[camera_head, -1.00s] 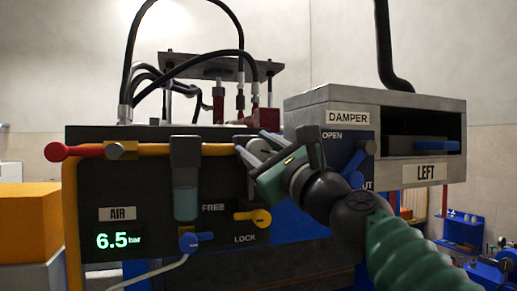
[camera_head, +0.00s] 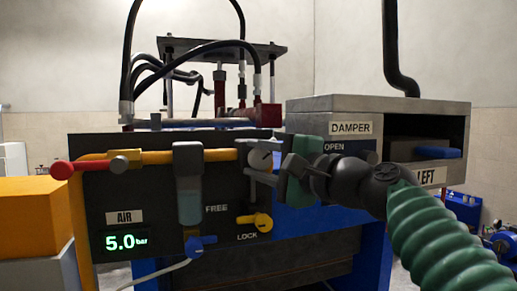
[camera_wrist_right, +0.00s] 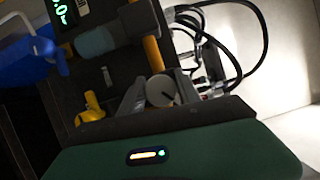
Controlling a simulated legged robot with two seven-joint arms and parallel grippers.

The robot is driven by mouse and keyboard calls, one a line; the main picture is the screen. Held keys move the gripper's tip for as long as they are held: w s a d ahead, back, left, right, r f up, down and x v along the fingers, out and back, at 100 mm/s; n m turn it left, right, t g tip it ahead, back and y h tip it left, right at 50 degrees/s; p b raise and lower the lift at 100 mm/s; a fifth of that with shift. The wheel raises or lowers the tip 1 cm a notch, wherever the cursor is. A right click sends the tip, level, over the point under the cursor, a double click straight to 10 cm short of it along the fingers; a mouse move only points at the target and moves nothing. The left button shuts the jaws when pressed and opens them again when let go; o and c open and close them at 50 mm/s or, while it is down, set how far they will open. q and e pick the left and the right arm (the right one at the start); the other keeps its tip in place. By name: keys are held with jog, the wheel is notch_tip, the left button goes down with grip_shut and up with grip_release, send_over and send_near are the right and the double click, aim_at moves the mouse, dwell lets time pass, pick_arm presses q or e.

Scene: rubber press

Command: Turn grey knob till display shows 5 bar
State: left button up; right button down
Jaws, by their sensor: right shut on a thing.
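The grey knob (camera_head: 262,156) sits at the right end of the yellow pipe on the black panel. It also shows in the right wrist view as a round light-grey face with a dark mark (camera_wrist_right: 161,91). My right gripper (camera_head: 260,161) reaches in from the right with its fingers on either side of the knob, shut on it; the wrist view shows its fingers (camera_wrist_right: 155,94) around the knob. The green display (camera_head: 126,242) under the AIR label reads 5.0 bar. My left gripper is not in view.
A red-ended lever (camera_head: 80,167), a blue valve handle (camera_head: 198,243) and a yellow lock lever (camera_head: 256,221) stick out from the panel. The grey DAMPER box (camera_head: 400,104) stands right of the knob, behind my right arm. An orange block (camera_head: 35,215) stands at the left.

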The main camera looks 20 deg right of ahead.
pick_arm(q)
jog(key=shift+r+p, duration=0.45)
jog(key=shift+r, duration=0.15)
pick_arm(e)
jog(key=shift+n+g, duration=0.4)
jog(key=shift+n, duration=0.4)
jog(key=shift+d, duration=0.1)
jog(key=c, duration=1.3)
grip_release()
jog(key=shift+o, duration=1.4)
jog(key=shift+w, duration=0.15)
jog(key=shift+o, duration=0.7)
jog(key=shift+w+f, duration=0.2)
jog(key=shift+w, duration=0.35)
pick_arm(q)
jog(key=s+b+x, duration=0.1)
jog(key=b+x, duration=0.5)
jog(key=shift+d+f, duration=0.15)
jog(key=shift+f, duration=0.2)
pick_arm(e)
jog(key=v, duration=1.7)
